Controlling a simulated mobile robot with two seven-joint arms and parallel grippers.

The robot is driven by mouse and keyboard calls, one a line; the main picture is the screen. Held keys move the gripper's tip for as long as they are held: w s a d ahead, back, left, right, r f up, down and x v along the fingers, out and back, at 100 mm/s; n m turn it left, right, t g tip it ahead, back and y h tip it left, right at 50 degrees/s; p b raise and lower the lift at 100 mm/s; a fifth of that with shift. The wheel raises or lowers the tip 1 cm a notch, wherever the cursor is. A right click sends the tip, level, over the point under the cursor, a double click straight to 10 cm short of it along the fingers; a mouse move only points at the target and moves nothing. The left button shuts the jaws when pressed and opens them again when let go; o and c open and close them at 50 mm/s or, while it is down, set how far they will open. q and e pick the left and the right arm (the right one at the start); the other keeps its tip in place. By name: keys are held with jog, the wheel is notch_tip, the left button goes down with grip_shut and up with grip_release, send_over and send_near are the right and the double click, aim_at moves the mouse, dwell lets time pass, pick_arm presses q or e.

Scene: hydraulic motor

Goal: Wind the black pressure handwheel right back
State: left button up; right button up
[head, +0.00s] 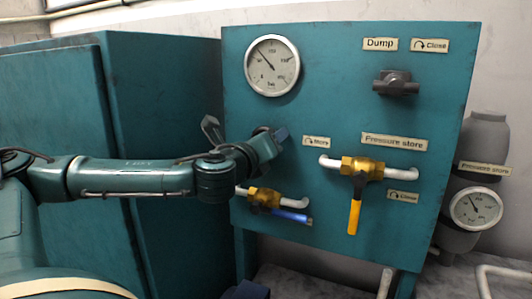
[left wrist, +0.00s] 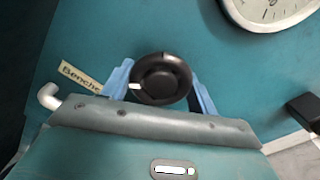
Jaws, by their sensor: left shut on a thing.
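The black pressure handwheel (left wrist: 161,77) is a round dark knob with a dished face on the teal panel. A white mark shows at its left edge in the left wrist view. My left gripper (left wrist: 160,84) has its blue fingers on either side of the handwheel and is shut on it. In the head view my left gripper (head: 268,141) is against the panel below the round gauge, and it hides most of the handwheel. The gauge (head: 272,65) has its needle pointing up and left. My right gripper is not in view.
A "More" label (head: 317,142) is right of the gripper. A brass valve with a blue lever (head: 291,215) is just below. A brass valve with a yellow lever (head: 354,205), a black dump knob (head: 396,83) and a second gauge (head: 476,209) are further right.

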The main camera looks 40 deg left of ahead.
pick_arm(q)
jog(key=shift+n+b, duration=0.5)
jog(key=shift+n, duration=0.5)
jog(key=n+b, duration=0.1)
jog(key=n, duration=0.1)
jog(key=shift+n, duration=0.4)
jog(key=n+b, duration=0.1)
jog(key=n, duration=0.2)
jog(key=shift+d+r, duration=0.1)
jog(key=shift+r+n, duration=0.1)
jog(key=shift+n, duration=0.7)
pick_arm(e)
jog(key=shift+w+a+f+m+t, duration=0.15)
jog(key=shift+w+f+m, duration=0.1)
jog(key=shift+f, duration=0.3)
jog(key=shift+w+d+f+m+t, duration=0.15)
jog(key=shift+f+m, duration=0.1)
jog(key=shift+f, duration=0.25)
pick_arm(q)
jog(key=shift+b, duration=0.3)
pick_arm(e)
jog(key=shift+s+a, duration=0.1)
pick_arm(q)
jog(key=o, duration=1)
jog(key=shift+s, duration=0.1)
